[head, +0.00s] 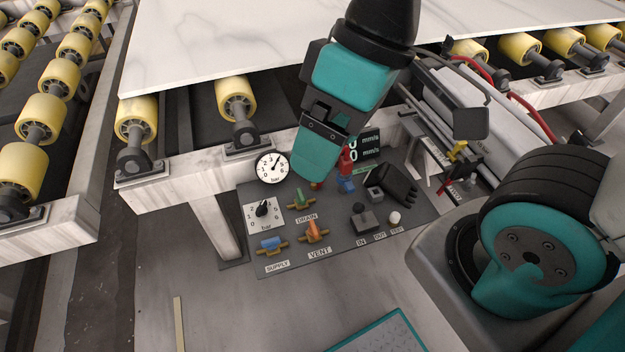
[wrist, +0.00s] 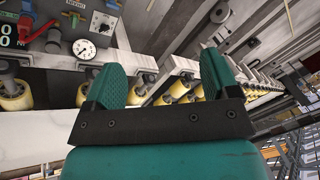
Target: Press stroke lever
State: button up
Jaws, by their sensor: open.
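The control panel (head: 335,235) lies below my gripper in the head view. A black lever with a block-like base (head: 365,220) stands on its right part, above small labels that seem to read IN and OUT. It may be the stroke lever; no label naming it is legible. My gripper (head: 316,160) hangs over the upper middle of the panel, left of and above that lever in the picture, and hides part of the panel. In the wrist view, my gripper's two teal fingers (wrist: 162,72) are spread apart with nothing between them. I see no contact with the lever.
A pressure gauge (head: 271,167), a bar dial (head: 264,210), green drain (head: 300,199), orange vent (head: 313,232) and blue supply (head: 271,245) valves crowd the panel's left. A white knob (head: 394,217) stands beside the lever. The stone slab (head: 220,40) and yellow rollers (head: 236,98) lie behind.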

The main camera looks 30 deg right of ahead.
aim_at(358, 207)
jog(key=z, duration=1.75)
jog(key=k, duration=0.85)
jog(key=u, duration=1.35)
jog(key=i, duration=0.5)
jog(key=u, duration=0.05)
